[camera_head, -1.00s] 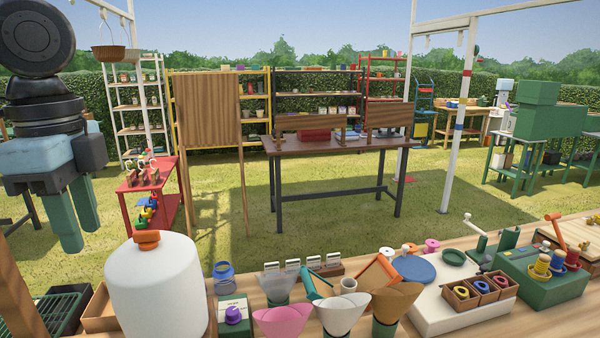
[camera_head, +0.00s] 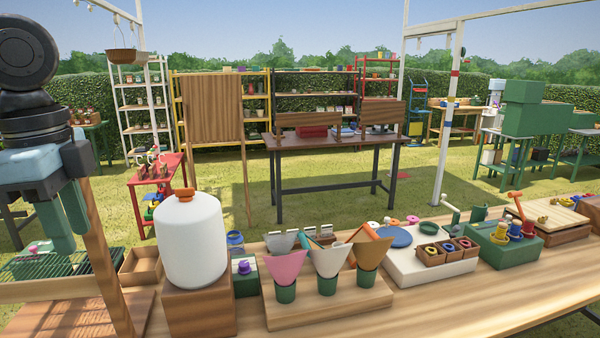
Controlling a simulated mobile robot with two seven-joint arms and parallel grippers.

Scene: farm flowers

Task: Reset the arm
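My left gripper (camera_head: 70,228) hangs at the left edge of the head view, fingers pointing down. Its two green fingers stand apart with nothing visible between them, though I see them at a slant. It is above the left end of the wooden workbench (camera_head: 490,295), near a wooden post (camera_head: 97,245) and a green wire rack (camera_head: 30,268). It appears clear of the bench. My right gripper is not in view.
A white tank with an orange cap (camera_head: 192,245) stands on a wooden block. Paper cones (camera_head: 286,268) in green cups stand on a wooden board beside it. A white base (camera_head: 425,270) with small spool boxes is farther right. The bench's front right is clear.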

